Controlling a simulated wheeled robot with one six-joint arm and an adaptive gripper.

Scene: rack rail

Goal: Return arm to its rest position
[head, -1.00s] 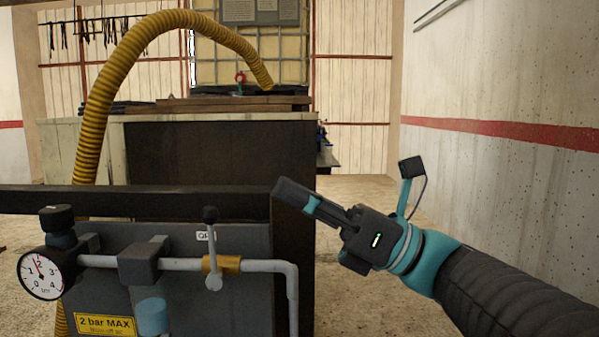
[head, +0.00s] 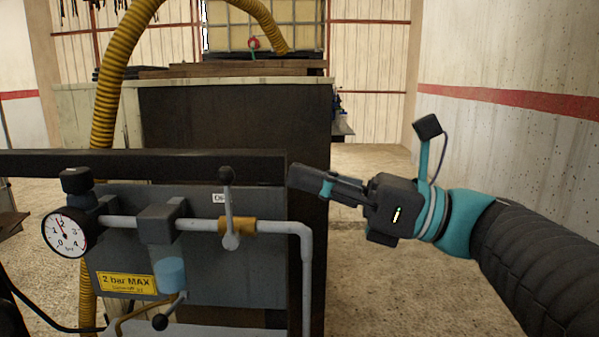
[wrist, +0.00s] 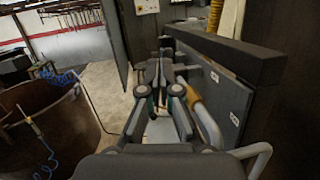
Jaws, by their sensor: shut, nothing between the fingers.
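My gripper (head: 308,181) is at the right of the panel in the head view, pointing left with its fingers together and nothing between them. It also shows in the middle of the wrist view (wrist: 158,62), fingers closed. My arm comes in from the right side. The fingertips appear close to the right end of the dark rail (head: 200,165) in the head view; whether they touch it I cannot tell.
A grey panel (head: 130,255) carries a gauge (head: 65,233), a pipe with a brass-collared lever valve (head: 230,225) and a yellow 2 bar MAX label (head: 127,283). A yellow hose (head: 105,110) rises behind. Open floor (head: 390,290) lies below my arm.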

